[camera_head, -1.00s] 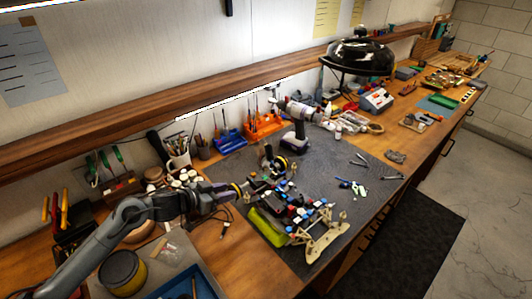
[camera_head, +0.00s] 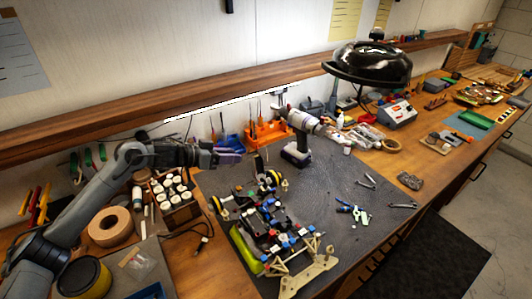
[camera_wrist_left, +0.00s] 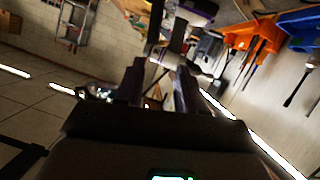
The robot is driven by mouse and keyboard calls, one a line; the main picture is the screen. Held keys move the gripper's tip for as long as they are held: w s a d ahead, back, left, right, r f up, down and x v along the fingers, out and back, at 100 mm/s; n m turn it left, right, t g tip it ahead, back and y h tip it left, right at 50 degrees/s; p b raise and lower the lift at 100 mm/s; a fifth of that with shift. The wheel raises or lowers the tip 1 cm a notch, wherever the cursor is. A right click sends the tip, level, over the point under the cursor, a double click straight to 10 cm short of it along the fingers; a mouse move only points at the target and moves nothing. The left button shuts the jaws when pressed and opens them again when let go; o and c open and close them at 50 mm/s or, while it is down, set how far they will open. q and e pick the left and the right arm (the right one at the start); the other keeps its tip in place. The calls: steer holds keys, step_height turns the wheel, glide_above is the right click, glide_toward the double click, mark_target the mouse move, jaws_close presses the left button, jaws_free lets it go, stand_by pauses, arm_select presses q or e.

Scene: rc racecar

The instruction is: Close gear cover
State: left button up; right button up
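The RC racecar (camera_head: 272,230) stands on the dark work mat, its tan front plate (camera_head: 308,276) toward the bottom right and yellow-hubbed wheels at its far end. The gear cover is too small to make out on the car, so I cannot tell whether it is open or shut. My left gripper (camera_head: 238,157) is raised behind the car's far end, apart from it, and points right. In the left wrist view its two fingers (camera_wrist_left: 160,78) stand apart with nothing seen between them. My right gripper is in neither view.
A drill (camera_head: 298,140) stands upright on the mat (camera_head: 350,170) behind the car. Pliers and small tools lie at the right. An orange tool rack (camera_head: 268,133) stands near the wall, under a wooden shelf. A tan tape roll (camera_head: 110,226) lies at the left.

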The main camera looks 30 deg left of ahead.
mark_target(255, 157)
arm_select(q)
steer(key=shift+p+x, duration=0.9)
steer(key=shift+x, duration=4.1)
jaws_close()
